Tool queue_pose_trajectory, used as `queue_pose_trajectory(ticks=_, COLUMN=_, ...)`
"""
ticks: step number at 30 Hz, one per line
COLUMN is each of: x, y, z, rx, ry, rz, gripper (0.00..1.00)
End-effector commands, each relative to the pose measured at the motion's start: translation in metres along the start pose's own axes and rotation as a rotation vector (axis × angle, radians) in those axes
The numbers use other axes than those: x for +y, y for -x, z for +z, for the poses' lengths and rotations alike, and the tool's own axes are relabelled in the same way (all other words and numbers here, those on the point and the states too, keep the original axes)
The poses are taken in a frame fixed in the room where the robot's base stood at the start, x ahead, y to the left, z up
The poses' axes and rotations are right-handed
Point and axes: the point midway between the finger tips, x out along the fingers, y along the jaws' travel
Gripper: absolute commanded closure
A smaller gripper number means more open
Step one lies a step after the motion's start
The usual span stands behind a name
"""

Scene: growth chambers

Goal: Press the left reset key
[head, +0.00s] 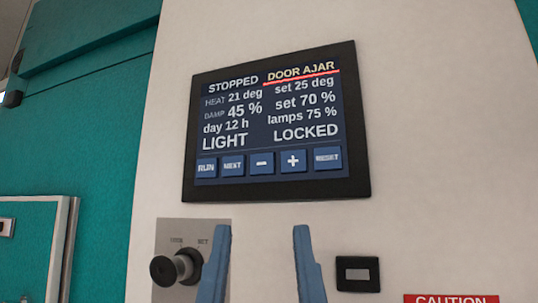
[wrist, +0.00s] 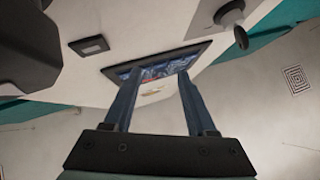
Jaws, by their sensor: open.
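A dark-framed touch screen (head: 276,122) is set in a pale panel. Its bottom row has keys RUN, NEXT, minus, plus and RESET. The RESET key (head: 328,158) is blue, at the right end of that row; I see only one reset key. The screen reads STOPPED, DOOR AJAR, LIGHT and LOCKED. My gripper (head: 262,229) is open and empty, its two blue fingers below the screen in the head view, left of and lower than the RESET key. In the wrist view the fingers of my gripper (wrist: 159,72) overlap the screen (wrist: 192,57), whose keys are unreadable there.
A round black knob (head: 165,269) on a grey plate sticks out below the screen at left. A small black switch (head: 357,274) sits right of the fingers, above a red CAUTION label (head: 450,298). Teal panels flank the pale one.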

Motion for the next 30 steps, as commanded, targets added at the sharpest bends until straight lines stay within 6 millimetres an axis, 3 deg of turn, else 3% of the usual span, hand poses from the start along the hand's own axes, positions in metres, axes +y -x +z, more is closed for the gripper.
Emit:
queue_pose_trajectory(ticks=18, x=0.0000, y=0.0000, z=0.0000, rx=0.000, ry=0.000, rz=0.000, gripper=0.45)
queue_pose_trajectory(ticks=27, x=-0.0001, y=0.0000, z=0.0000, rx=0.000, ry=0.000, rz=0.000, gripper=0.99)
queue_pose_trajectory(ticks=30, x=0.0000, y=0.0000, z=0.0000, rx=0.000, ry=0.000, rz=0.000, gripper=1.00)
